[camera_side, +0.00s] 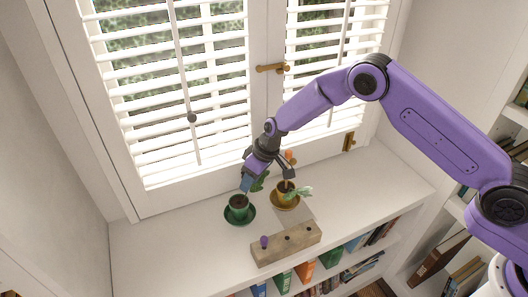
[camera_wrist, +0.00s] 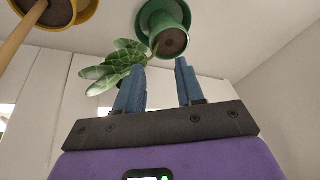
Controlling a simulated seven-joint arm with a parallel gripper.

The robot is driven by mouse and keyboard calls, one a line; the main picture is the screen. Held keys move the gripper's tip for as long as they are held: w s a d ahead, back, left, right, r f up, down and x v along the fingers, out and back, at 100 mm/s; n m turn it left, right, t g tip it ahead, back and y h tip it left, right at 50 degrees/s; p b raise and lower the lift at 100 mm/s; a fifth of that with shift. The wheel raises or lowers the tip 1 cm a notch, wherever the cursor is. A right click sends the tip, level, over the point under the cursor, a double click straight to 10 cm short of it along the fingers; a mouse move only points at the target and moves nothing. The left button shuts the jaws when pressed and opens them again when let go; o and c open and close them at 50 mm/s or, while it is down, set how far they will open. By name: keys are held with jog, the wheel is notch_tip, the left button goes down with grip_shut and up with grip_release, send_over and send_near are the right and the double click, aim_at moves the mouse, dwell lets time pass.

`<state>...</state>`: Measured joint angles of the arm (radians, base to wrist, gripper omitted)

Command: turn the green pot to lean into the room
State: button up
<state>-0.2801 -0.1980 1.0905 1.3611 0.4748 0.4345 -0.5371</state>
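The green pot (camera_side: 238,203) stands upright on a green saucer (camera_side: 251,218) on the white shelf top; it also shows in the wrist view (camera_wrist: 165,18). Its leafy plant (camera_wrist: 118,68) leans out to one side, and in the side view its leaves (camera_side: 259,183) point back toward the window, partly hidden by my gripper. My gripper (camera_side: 266,179) is open and empty, just above and behind the green pot. In the wrist view its two blue fingertips (camera_wrist: 159,66) are spread apart, with the left one overlapping the leaves. I cannot tell whether it touches them.
A wooden block (camera_side: 286,243) with a purple knob lies in front. The shelf's left is clear.

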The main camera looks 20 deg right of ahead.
jog(key=v, duration=1.1)
jog(key=s+d+r+n+g, duration=0.1)
jog(key=s+d+r+n, duration=0.1)
jog(key=s+r, duration=0.65)
jog(key=s+d+r, duration=0.1)
jog(key=s+d, duration=0.2)
jog(key=s, duration=0.4)
jog(key=s+d+r+n+h, duration=0.1)
jog(key=s+d, duration=0.3)
jog(key=s, duration=0.3)
jog(key=s+d+n+g+h, duration=0.1)
jog(key=s+d, duration=0.3)
jog(key=s, duration=0.3)
jog(key=shift+d+r, duration=0.25)
jog(key=shift+r, duration=0.15)
jog(key=shift+n+h, duration=0.5)
jog(key=shift+n, duration=0.3)
jog(key=s+d, duration=0.9)
jog(key=shift+s, duration=0.25)
